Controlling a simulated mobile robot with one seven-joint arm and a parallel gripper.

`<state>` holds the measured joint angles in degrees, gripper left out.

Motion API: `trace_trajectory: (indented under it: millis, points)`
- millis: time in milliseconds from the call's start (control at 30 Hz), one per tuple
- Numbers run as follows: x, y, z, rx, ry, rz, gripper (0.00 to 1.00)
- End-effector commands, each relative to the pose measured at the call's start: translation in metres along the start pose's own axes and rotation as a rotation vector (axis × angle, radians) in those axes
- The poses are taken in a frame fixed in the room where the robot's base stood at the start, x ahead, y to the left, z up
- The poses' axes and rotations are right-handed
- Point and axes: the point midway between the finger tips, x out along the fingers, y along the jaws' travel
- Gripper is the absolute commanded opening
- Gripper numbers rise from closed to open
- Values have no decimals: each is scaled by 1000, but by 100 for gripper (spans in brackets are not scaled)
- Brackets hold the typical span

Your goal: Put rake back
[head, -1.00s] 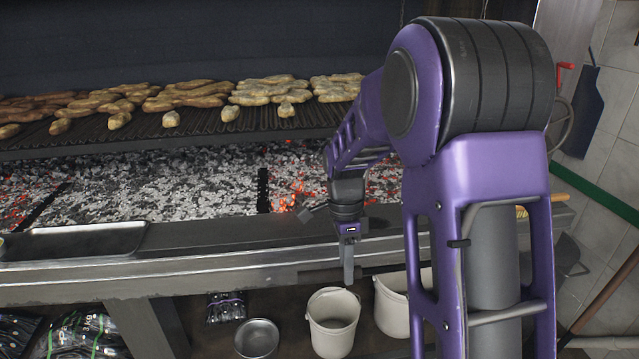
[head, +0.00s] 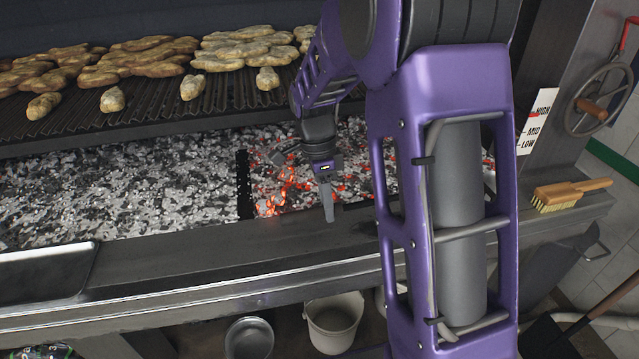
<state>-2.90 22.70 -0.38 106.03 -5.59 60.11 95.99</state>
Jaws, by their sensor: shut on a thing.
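My gripper (head: 327,206) hangs fingers down over the grill's front ledge, just in front of the glowing coals. The fingers show nearly edge-on and look shut. What they hold is hidden at this angle. I cannot make out a rake for certain in the head view. A long brown-handled tool (head: 617,298) stands tilted at the lower right, apart from my gripper. Its dark lower end is partly cut off, so I cannot tell whether it is a rake.
A grate with several breads (head: 150,60) lies above the coal bed (head: 130,180). A metal tray (head: 45,273) and a wooden brush (head: 570,194) rest on the ledge (head: 230,250). A bucket (head: 334,322) and metal bowl (head: 249,338) stand below. A handwheel (head: 600,100) is at right.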

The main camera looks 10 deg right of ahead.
Motion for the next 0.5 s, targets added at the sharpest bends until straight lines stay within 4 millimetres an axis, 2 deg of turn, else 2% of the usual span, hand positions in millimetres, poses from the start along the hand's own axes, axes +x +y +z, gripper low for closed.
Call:
trace_trajectory:
  millis: [267, 500]
  points:
    - [6, -1, 0, 1, 4, 0, 0]
    - [26, -4, 2, 1, 3, 0, 0]
